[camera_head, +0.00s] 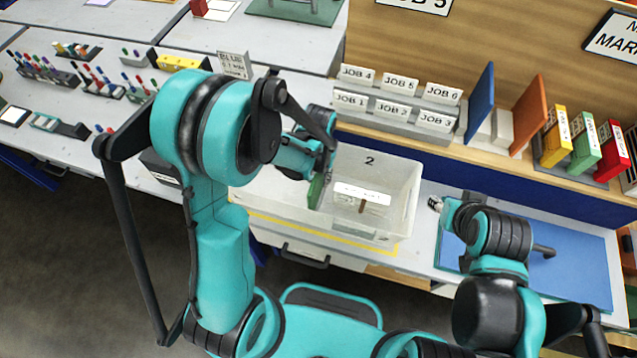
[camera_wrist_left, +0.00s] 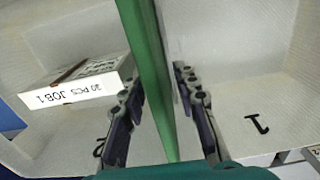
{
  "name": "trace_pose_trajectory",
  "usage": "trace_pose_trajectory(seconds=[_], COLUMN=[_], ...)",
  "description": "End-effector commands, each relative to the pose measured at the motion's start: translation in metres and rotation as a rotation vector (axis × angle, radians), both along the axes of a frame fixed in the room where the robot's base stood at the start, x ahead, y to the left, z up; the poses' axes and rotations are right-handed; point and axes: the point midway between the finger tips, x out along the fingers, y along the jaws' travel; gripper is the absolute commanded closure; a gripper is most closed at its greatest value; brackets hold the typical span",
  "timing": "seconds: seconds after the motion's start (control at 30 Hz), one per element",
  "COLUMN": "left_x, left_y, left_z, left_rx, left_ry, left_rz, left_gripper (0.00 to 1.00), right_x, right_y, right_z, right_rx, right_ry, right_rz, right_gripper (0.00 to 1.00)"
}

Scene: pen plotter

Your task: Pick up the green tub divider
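The green tub divider (camera_head: 317,190) stands upright inside a translucent white tub (camera_head: 403,205) marked 2, near its left part. In the left wrist view the divider (camera_wrist_left: 147,70) runs as a tall green panel between my fingers. My left gripper (camera_head: 324,168) is over the tub at the divider. In the wrist view its fingers (camera_wrist_left: 156,80) straddle the panel, with a visible gap on the right side, so it looks open. My right gripper (camera_head: 436,204) is right of the tub, small and partly hidden by its arm; its opening is unclear.
A packet labelled 20 PCS JOB 1 (camera_wrist_left: 75,85) lies in the tub beside the divider. Behind are the JOB card holders (camera_head: 400,108), a blue panel (camera_head: 481,100), an orange panel (camera_head: 527,112) and coloured binders (camera_head: 584,140). A blue mat (camera_head: 575,262) lies at right.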

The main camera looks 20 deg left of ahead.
Motion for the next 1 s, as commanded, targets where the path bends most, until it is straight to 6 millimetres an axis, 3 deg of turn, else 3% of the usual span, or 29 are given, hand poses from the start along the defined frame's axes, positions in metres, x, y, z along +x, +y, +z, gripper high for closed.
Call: trace_pose_trajectory(seconds=[0.03,0.1,0.5,1.0], left_x=[0.000,0.000,0.000,0.000], left_y=[0.000,0.000,0.000,0.000], left_z=[0.000,0.000,0.005,0.093], left_rx=[0.000,0.000,0.000,0.000], left_ry=[0.000,0.000,0.000,0.000], left_rz=[0.000,0.000,0.000,0.000], left_gripper=[0.89,1.00,1.00,1.00], right_x=[0.000,0.000,0.000,0.000], right_y=[0.000,0.000,0.000,0.000], right_z=[0.000,0.000,0.002,0.028], right_rx=[0.000,0.000,0.000,0.000], right_ry=[0.000,0.000,0.000,0.000], right_rz=[0.000,0.000,0.000,0.000], right_gripper=[0.60,0.60,0.60,0.60])
